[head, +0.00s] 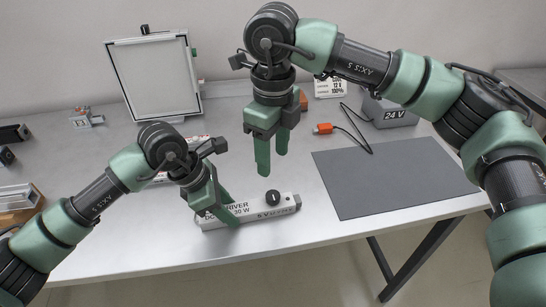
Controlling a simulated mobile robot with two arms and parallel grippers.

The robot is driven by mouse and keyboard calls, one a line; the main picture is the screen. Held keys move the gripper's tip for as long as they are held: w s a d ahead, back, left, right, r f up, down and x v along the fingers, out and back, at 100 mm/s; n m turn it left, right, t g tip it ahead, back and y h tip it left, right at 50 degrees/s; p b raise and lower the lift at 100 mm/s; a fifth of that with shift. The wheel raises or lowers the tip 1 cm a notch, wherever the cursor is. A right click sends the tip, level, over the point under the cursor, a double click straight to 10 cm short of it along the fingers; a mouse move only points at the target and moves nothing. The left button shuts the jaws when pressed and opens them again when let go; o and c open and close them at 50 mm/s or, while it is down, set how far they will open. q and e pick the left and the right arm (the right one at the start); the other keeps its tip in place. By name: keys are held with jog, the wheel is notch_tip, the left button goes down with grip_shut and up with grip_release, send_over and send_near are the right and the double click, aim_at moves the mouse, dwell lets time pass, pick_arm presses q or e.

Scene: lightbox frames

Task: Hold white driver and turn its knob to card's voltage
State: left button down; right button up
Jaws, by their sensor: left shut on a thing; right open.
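The white driver (249,213) lies near the front edge of the table, with dark lettering on its front face. Its black knob (272,197) stands on top towards the right end. My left gripper (228,212) is shut on the driver's left half, one finger across its front face. My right gripper (272,163) is open and empty, pointing down above the table, behind and above the knob and apart from it. A white card (330,87) with dark print stands at the back; its lettering is too small to read surely.
A dark grey mat (395,178) lies right of the driver. Behind it are a grey 24 V box (389,112) and a cable with an orange plug (323,128). A framed light panel (152,75) stands at the back left. Small parts lie at the far left.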

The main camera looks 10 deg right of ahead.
pick_arm(q)
jog(key=c, duration=0.8)
grip_release()
jog(key=shift+r, duration=0.1)
